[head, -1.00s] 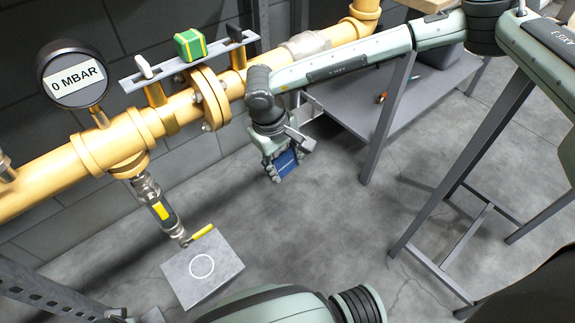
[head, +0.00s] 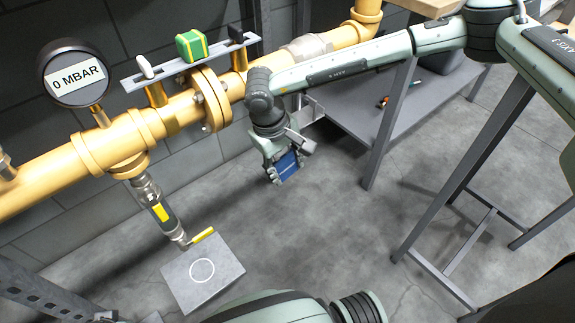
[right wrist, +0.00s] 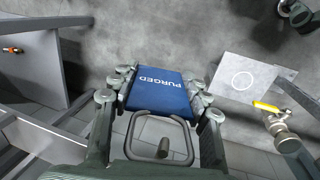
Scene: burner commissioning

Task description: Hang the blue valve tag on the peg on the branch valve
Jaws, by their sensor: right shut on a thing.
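The blue valve tag (head: 288,167) is held in my right gripper (head: 283,172), over the floor below the yellow pipe. In the right wrist view the tag (right wrist: 160,88) lies between the fingers and reads PURGED. A grey rounded loop (right wrist: 188,138) shows at its near edge. The branch valve (head: 183,241) with its yellow lever (head: 203,235) is left of and lower than the tag in the head view, apart from it. The valve also shows at right in the right wrist view (right wrist: 284,132). I cannot make out its peg. My left gripper is not clearly in view.
A grey plate with a white ring (head: 225,280) lies beside the valve. The yellow pipe (head: 60,180) with a gauge (head: 73,75) runs above. A grey table (head: 355,125) stands to the right. Part of my arm crosses the bottom. Open floor lies between tag and plate.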

